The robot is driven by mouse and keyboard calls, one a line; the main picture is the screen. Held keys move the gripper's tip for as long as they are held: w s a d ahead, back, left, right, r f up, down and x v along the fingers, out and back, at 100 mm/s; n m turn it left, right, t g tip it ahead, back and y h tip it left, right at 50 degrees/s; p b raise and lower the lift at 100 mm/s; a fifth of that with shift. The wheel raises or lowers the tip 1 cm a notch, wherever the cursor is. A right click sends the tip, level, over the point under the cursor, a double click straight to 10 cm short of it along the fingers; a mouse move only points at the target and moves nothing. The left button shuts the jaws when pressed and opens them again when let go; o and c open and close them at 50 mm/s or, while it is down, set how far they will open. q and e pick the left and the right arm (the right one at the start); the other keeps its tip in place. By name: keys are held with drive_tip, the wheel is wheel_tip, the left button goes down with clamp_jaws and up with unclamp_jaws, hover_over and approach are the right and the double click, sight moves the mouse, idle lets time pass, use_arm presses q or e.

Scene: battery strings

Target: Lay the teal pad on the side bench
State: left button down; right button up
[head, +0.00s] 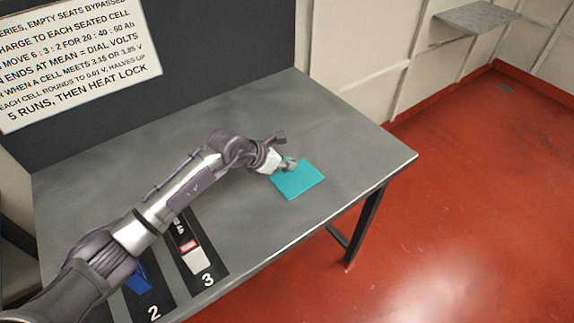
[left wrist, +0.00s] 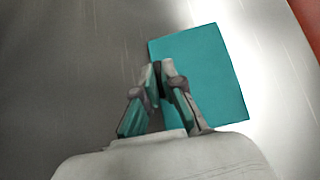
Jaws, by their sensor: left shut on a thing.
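The teal pad (head: 302,180) is a flat square on the right part of the grey bench top (head: 350,150) in the head view. It also shows in the left wrist view (left wrist: 212,75). My left gripper (head: 290,165) is at the pad's far left edge, and in the left wrist view its fingers (left wrist: 162,70) are closed together at that edge. The fingers hide the part of the pad between them. The pad looks flat and close to the bench top; I cannot tell whether it touches it. My right gripper is not in view.
Dark numbered strips lie at the bench's front left: strip 3 (head: 208,280) carries a white and red cell (head: 195,256), and strip 2 (head: 154,311) has a blue piece (head: 138,279). A sign (head: 80,60) is on the back panel. A small grey shelf (head: 476,17) is on the far wall.

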use_arm(q)
drive_tip(key=c, duration=1.7)
unclamp_jaws()
drive_tip(key=shift+f, duration=0.15)
drive_tip(key=shift+c, duration=0.2)
drive_tip(key=o, duration=0.4)
drive_tip(key=shift+o, duration=0.2)
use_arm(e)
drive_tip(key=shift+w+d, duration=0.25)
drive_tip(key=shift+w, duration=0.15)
use_arm(q)
drive_tip(key=shift+r, duration=0.3)
drive_tip(key=b+v, duration=0.1)
drive_tip(key=v, duration=1.1)
drive_tip(key=shift+b, duration=0.4)
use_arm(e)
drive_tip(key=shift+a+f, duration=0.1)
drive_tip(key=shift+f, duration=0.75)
use_arm(q)
drive_tip(key=shift+f, duration=0.15)
